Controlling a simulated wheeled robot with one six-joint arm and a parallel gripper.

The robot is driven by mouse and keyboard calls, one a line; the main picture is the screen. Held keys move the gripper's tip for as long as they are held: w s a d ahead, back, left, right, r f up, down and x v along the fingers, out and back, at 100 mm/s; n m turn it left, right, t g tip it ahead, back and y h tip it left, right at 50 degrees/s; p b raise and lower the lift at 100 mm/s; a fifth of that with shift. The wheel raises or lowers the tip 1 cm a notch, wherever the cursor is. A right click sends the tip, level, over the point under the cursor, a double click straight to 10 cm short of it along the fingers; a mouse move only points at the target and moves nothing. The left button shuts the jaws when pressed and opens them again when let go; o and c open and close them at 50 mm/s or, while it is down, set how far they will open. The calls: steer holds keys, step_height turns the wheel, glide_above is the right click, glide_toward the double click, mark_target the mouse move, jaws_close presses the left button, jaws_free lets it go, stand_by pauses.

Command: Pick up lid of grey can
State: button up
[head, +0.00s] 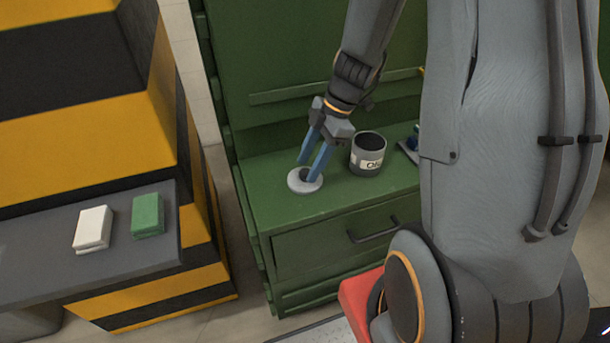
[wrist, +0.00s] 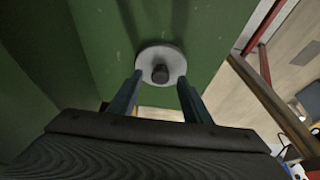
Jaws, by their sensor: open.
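The lid (head: 296,184) is a light grey disc with a dark knob, lying flat on the green cabinet top near its left front. In the wrist view the lid (wrist: 150,57) and its knob show just beyond the fingertips. My gripper (head: 311,171) is open with two blue fingers pointing down at the lid. In the wrist view the fingers (wrist: 160,80) stand on either side of the knob's line. Whether they touch the lid I cannot tell. The grey can (head: 368,163), dark and open-topped with a white label, stands upright to the right of the lid.
The green cabinet (head: 262,208) has a drawer with a dark handle (head: 373,231). A grey table at left holds a white block (head: 93,228) and a green block (head: 147,215).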

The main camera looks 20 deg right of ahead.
steer(key=shift+x, duration=0.85)
jaws_close()
steer(key=shift+r, duration=0.1)
